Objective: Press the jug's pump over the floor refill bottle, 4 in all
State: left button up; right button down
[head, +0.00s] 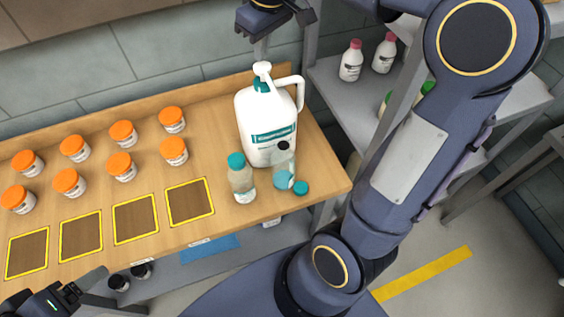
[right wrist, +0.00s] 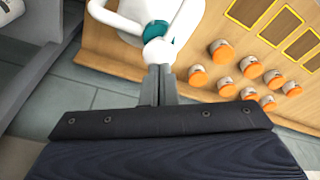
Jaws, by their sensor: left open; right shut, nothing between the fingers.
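A white jug (head: 262,130) with a handle and teal label stands at the table's right end. Its white pump head (head: 262,69) sits on a teal collar. My right gripper (head: 261,57) is shut and empty, fingers pointing down at the pump head; it also shows in the right wrist view (right wrist: 158,72) beside the pump head (right wrist: 157,50). I cannot tell whether they touch. A clear, uncapped bottle (head: 284,165) with teal liquid low in it stands in front of the jug. A teal-capped bottle (head: 240,182) stands to its left. Labels are unreadable. My left gripper (head: 106,290) is open, low at left.
A loose teal cap (head: 301,188) lies beside the clear bottle. Several orange-lidded jars (head: 121,165) stand at left, behind yellow-edged squares (head: 135,219) that are empty. A grey rack at right holds pink-capped bottles (head: 351,61).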

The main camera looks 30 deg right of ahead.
aim_at(262, 65)
jog(key=shift+f, duration=0.15)
dwell(0.4)
jog(key=shift+f+b, duration=1.15)
jog(key=shift+f, duration=0.35)
jog(key=shift+r, duration=0.1)
jog(key=shift+r+p, duration=1.6)
jog(key=shift+p, duration=0.1)
jog(key=shift+f, duration=0.2)
